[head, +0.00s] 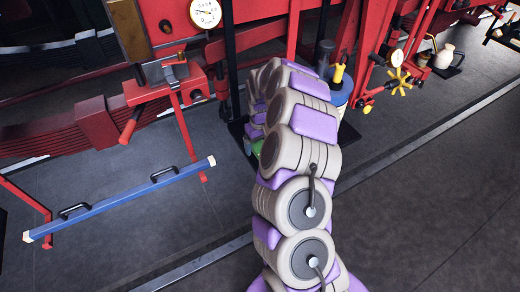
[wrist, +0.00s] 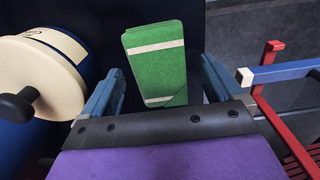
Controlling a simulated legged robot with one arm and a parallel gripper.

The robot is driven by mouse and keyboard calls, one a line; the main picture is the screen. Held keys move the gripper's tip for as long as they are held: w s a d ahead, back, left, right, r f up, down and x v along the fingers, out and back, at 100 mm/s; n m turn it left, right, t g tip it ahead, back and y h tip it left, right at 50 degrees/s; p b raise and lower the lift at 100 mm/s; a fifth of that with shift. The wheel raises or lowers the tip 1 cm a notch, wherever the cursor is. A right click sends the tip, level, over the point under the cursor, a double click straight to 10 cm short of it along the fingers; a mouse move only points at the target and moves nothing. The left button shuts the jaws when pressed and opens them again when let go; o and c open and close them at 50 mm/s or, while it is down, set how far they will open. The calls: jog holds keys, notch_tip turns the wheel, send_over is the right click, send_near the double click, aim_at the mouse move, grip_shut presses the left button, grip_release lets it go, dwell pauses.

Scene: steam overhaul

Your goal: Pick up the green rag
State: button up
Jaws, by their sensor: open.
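The green rag (wrist: 155,62), a folded green block with pale stripes, lies between and just beyond the fingers of my gripper (wrist: 160,92) in the wrist view. The two blue-grey fingers are spread apart, and I cannot tell whether either touches it. In the head view a small bit of green (head: 256,147) shows beside my arm, which hides most of that spot. My gripper is hidden behind my arm in the head view.
A blue container with a cream lid and dark knob (wrist: 40,75) stands close left of my gripper. A blue bar (head: 120,200) on red supports stands at the left. Red machinery with a gauge (head: 205,13) lines the back.

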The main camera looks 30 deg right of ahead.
aim_at(260, 146)
jog(key=c, duration=1.1)
jog(key=shift+c, duration=0.2)
jog(key=shift+r+p, duration=0.55)
jog(key=shift+r, duration=1.25)
jog(key=s+a+r+p, duration=0.1)
jog(key=s+a, duration=0.1)
jog(key=s, duration=1.3)
jog(key=shift+s+r+p, duration=0.25)
jog(key=shift+s+p, duration=0.1)
jog(key=shift+s, duration=0.05)
jog(key=shift+a, duration=0.1)
